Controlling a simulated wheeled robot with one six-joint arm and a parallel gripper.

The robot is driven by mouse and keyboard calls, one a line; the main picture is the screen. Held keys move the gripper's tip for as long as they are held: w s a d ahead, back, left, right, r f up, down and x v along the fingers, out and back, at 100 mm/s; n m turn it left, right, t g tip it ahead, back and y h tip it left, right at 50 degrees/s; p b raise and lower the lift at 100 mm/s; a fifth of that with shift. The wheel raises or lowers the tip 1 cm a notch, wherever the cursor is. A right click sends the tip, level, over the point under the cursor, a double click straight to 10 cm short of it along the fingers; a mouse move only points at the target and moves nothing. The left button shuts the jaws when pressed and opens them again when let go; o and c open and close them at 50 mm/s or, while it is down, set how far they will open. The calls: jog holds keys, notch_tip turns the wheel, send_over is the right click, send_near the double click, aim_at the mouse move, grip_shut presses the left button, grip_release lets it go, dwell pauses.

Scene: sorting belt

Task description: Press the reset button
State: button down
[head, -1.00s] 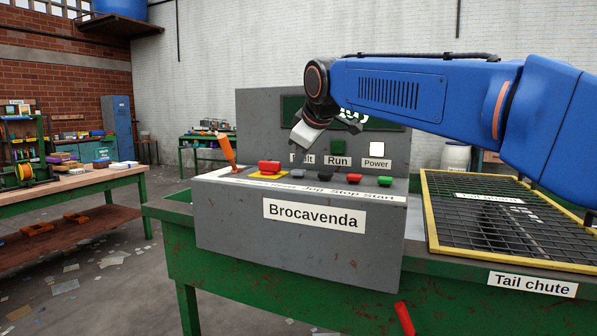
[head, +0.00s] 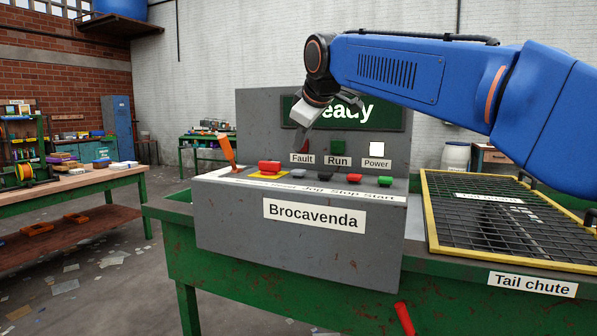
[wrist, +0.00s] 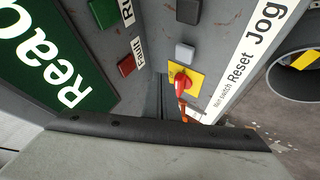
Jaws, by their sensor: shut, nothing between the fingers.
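The reset button is a grey button (head: 298,174) on the sloped top of the grey console (head: 225,205), between the red main switch (head: 269,167) on its yellow plate and the black jog button (head: 325,177). In the wrist view the grey button (wrist: 185,52) lies beside the "Reset" lettering, with the black button above it and the red switch below. My gripper (head: 299,140) is shut and empty. It points down in front of the console's back panel, above the grey button and apart from it.
The red stop button (head: 355,179) and green start button (head: 385,181) sit further right. An orange lever (head: 229,153) stands at the console's left end. The back panel carries a "Ready" display (head: 371,115) and several lamps. A yellow-framed mesh guard (head: 431,215) lies to the right.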

jog(key=shift+r, duration=0.75)
